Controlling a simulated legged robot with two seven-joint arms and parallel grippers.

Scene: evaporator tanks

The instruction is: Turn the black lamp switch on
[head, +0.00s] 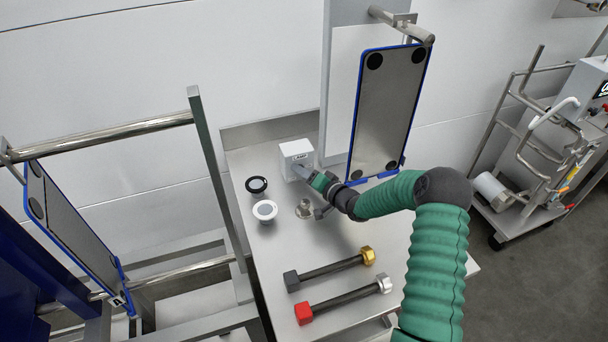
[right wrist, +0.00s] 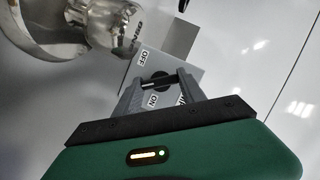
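The lamp switch box (head: 296,153) is a pale box at the back of the steel table. In the right wrist view its face carries an OFF label and an ON label, with the black switch knob (right wrist: 157,82) between them. The knob's bar lies crosswise; I cannot tell which label it points to. My right gripper (head: 302,170) is at the front of the box. My left gripper is out of view.
A black-rimmed round piece (head: 256,185) and a white-rimmed one (head: 265,210) are on the table left of my arm. Two dark bars with a gold end (head: 368,256) and a red end (head: 303,313) lie nearer. A blue-framed panel (head: 388,110) stands right of the box.

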